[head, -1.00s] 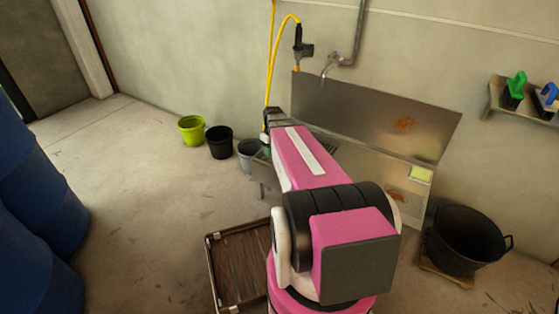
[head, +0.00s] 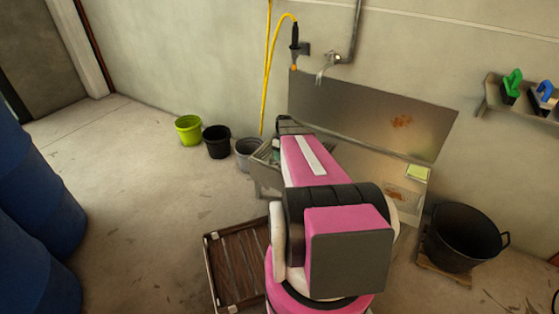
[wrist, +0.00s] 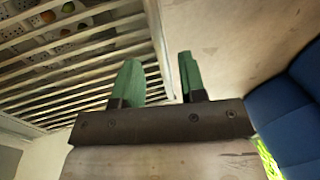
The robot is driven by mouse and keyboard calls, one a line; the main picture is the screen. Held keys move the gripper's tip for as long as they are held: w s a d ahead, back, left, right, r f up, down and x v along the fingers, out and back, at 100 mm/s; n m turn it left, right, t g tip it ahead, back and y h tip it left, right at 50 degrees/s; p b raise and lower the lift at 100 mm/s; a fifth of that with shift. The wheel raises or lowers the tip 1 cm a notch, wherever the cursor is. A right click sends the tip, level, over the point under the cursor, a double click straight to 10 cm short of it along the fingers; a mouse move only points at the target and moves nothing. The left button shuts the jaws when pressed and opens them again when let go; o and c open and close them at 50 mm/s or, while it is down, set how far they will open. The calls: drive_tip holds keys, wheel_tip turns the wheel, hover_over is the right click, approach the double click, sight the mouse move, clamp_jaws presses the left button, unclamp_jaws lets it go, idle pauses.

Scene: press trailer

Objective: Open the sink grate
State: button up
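The sink grate (wrist: 75,55) shows in the wrist view as a row of pale parallel bars at the upper left, with several small coloured round things behind the bars. Its pale edge strip (wrist: 158,45) runs between my gripper's fingers in that picture; I cannot tell whether they touch it. My gripper (wrist: 160,62) has two green fingers, spread apart with nothing clearly held. In the head view the metal sink (head: 268,182) stands against the back wall under a tall backsplash (head: 370,112). My arm hides most of the sink, the grate and the gripper.
A lime bucket (head: 188,128), a black bucket (head: 217,141) and a grey bucket (head: 247,152) stand left of the sink. A large black tub (head: 462,240) stands at right. A framed slatted floor piece (head: 238,262) lies nearby. Blue barrels (head: 35,195) stand at left.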

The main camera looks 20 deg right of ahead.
drive_tip(key=shift+s+a+f, duration=0.1)
drive_tip(key=shift+a+f, duration=0.05)
drive_tip(key=shift+f, duration=0.6)
drive_tip(key=shift+s+a+f, duration=0.1)
drive_tip(key=shift+f, duration=0.6)
